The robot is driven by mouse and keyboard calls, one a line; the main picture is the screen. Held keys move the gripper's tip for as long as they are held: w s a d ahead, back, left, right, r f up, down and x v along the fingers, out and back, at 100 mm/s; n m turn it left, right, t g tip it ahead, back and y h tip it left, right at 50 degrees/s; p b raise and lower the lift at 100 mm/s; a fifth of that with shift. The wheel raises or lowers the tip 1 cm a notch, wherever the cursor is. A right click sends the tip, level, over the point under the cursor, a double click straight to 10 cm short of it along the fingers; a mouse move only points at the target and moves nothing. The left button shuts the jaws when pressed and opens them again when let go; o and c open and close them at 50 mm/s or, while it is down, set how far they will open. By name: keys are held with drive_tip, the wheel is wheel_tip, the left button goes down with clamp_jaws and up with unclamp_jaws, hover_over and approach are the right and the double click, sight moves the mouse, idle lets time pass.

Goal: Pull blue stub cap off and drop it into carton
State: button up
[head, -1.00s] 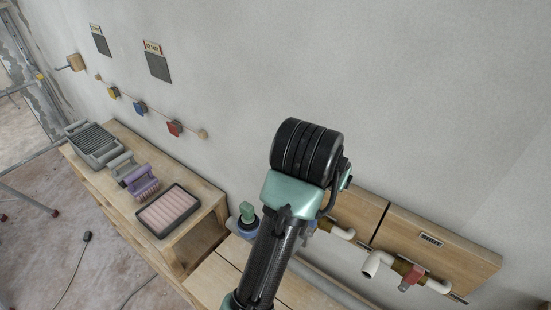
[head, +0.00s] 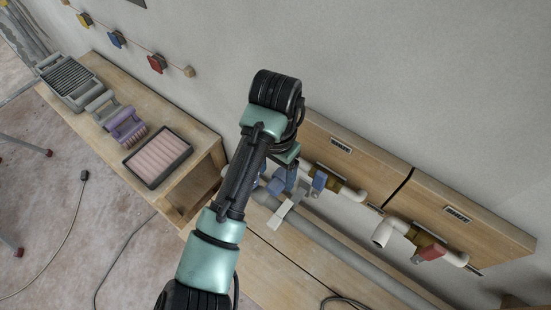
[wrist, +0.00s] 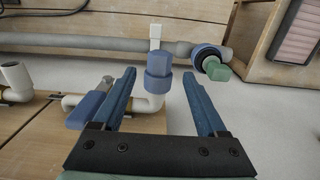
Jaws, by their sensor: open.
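The blue stub cap (wrist: 158,66) shows in the wrist view, fitted on the end of a white pipe elbow (wrist: 148,103). My gripper (wrist: 159,76) is open, its two blue fingers reaching to the left and right of the cap with a gap on each side. In the head view my gripper (head: 284,186) is down by the pipes and my arm partly hides that spot. The blue cap (head: 275,187) seems to show there beside the fingers. I see no carton in either view.
A blue valve lever (wrist: 87,110) sits left of my fingers, and a green-topped fitting with a blue collar (wrist: 206,57) to the right. A grey pipe (head: 345,250) runs along the bench. A red-handled valve (head: 430,252) is further right. Trays (head: 158,157) stand on the left bench.

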sight(275, 182)
drive_tip(key=f, duration=0.3)
drive_tip(key=shift+s+f+p, duration=0.1)
drive_tip(key=shift+s+p, duration=0.15)
drive_tip(key=shift+p, duration=0.05)
drive_tip(key=shift+w+f, duration=0.2)
drive_tip(key=shift+f, duration=0.4)
drive_tip(key=shift+s, duration=0.1)
clamp_jaws()
